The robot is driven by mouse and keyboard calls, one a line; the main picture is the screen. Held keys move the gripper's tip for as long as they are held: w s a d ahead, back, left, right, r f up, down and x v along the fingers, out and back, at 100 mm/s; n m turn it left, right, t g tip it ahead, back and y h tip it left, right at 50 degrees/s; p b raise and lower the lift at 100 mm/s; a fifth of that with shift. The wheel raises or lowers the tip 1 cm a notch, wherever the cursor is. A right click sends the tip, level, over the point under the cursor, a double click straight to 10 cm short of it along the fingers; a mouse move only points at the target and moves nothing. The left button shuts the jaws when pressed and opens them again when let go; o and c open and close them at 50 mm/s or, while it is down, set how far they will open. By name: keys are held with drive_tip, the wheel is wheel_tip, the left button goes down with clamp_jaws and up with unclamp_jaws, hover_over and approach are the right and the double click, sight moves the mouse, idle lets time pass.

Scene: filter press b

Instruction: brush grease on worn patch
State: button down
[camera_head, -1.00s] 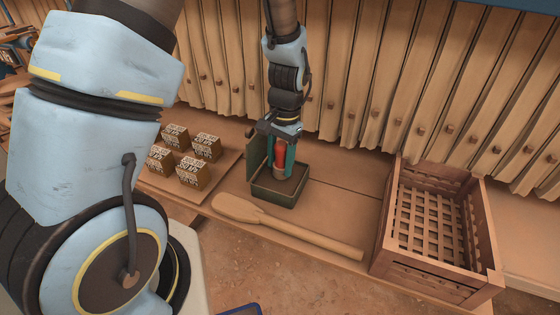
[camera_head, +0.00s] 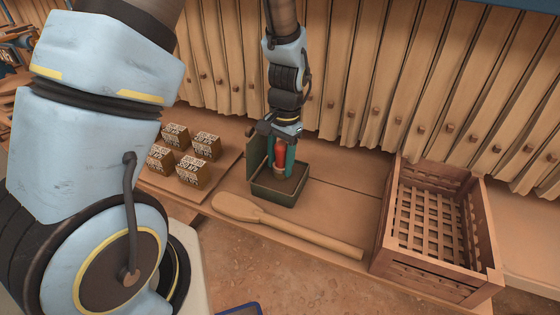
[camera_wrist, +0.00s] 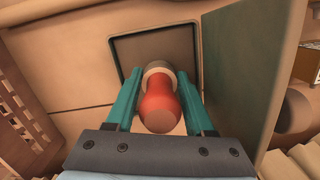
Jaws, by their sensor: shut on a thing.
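My gripper (camera_head: 281,168) points down over an open dark green tin (camera_head: 272,193), its lid (camera_head: 256,147) standing up at the back left. The gripper is shut on a brush with a red handle (camera_head: 279,160). In the wrist view the red handle (camera_wrist: 159,104) sits between the teal fingers, and the brush's paler lower part reaches into the dark square opening of the tin (camera_wrist: 126,50). The bristles are hidden, so I cannot tell how deep they sit. I cannot make out a worn patch in either view.
A wooden paddle (camera_head: 290,229) lies in front of the tin. A slatted wooden crate (camera_head: 385,240) stands at the right. Several small printed boxes (camera_head: 207,146) sit on a board at the left. Hanging pale filter plates or cloths (camera_head: 385,75) line the back.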

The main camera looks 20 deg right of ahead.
sight(279, 145)
idle(0.4)
drive_tip(key=shift+r+p, duration=2.9)
drive_tip(key=shift+r, duration=0.6)
drive_tip(key=shift+f, duration=0.1)
